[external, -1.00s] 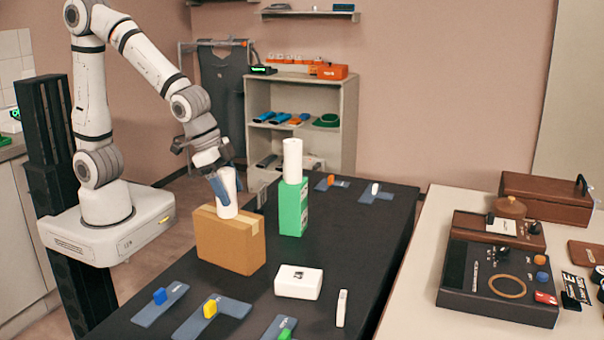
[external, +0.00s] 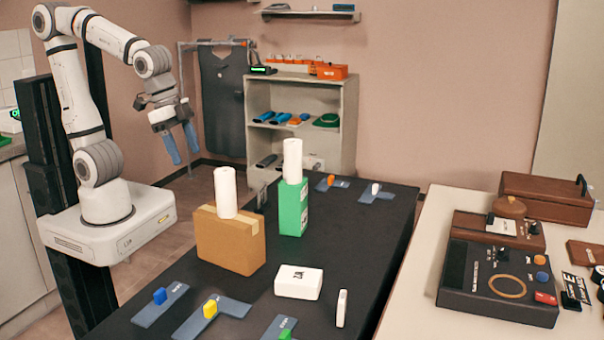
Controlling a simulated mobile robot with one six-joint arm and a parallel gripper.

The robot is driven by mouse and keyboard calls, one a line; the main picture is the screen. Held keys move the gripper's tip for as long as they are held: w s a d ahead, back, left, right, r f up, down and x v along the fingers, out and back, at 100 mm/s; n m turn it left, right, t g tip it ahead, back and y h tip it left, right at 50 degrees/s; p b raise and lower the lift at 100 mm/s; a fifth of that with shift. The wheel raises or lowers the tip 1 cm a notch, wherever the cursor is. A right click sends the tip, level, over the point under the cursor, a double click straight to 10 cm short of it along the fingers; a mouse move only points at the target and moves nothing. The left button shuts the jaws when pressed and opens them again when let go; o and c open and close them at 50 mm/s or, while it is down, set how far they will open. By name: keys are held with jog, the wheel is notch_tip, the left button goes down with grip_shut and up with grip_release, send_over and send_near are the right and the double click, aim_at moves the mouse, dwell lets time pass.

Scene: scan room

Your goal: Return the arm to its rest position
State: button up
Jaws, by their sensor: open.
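My gripper (external: 182,148) is open and empty, raised in the air to the left of and above the cardboard box. Its two blue fingers point down and stand apart. A white roll (external: 225,190) stands upright on the cardboard box (external: 230,243), clear of my fingers. The arm is folded back toward my base, with its elbow high at the upper left.
The black table (external: 372,240) also holds a green box (external: 293,207) with another white roll (external: 292,160) on top, a white box (external: 299,282) and several blue pieces. A shelf unit (external: 347,135) stands behind. The air around my gripper is clear.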

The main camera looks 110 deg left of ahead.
jog(key=s+f+m+g, duration=0.1)
jog(key=s+f, duration=0.2)
jog(key=s, duration=0.4)
jog(key=shift+d+f, duration=0.2)
jog(key=shift+f, duration=0.1)
